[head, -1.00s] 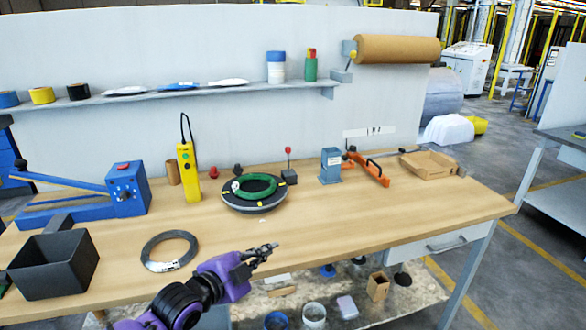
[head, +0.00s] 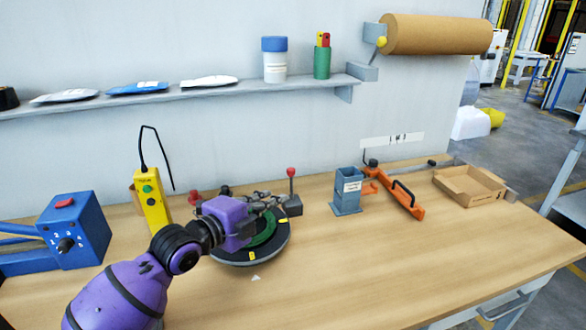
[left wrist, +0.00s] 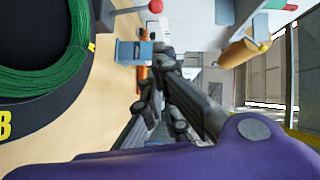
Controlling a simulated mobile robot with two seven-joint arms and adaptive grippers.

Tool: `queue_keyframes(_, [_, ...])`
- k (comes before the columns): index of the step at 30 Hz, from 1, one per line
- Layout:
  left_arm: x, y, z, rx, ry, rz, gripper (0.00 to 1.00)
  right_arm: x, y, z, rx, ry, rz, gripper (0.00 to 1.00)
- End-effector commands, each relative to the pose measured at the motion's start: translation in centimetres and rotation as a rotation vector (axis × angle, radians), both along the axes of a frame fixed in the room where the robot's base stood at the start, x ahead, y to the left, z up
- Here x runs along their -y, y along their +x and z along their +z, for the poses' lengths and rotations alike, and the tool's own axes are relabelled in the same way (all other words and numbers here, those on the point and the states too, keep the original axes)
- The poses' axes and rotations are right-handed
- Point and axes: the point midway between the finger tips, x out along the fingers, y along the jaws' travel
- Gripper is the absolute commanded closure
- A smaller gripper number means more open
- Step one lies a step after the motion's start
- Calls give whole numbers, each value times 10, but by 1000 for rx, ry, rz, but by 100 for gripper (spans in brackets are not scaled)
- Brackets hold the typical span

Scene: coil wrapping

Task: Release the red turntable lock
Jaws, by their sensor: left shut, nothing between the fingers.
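The black round turntable (head: 250,258) carries a green coil (head: 264,236) and stands on the workbench. At its back right edge is the turntable lock (head: 291,190), a dark block with an upright lever and a red ball knob. The red knob (left wrist: 155,6) also shows at the top of the left wrist view. My left gripper (head: 277,197) is shut and empty, over the far part of the turntable, just left of the lock lever. I cannot tell whether it touches the lever. The purple wrist hides part of the turntable and coil. My right gripper is not in view.
A yellow pendant (head: 151,202) stands left of the turntable. The bench front right is clear. A shelf (head: 200,94) runs along the wall.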

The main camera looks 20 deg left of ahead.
Motion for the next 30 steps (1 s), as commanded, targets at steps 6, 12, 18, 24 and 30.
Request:
queue_keyframes(6, [3,9,-1,1,-3,1,100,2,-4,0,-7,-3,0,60])
queue_keyframes(12, [16,42,-4,1,-5,1,100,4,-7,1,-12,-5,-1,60])
queue_keyframes(18, [32,83,-10,1,-6,0,100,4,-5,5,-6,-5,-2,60])
queue_keyframes(24, [26,112,-19,-2,0,2,100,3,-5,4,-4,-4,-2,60])
queue_keyframes(30, [19,126,-23,-1,0,1,100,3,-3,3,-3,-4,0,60])
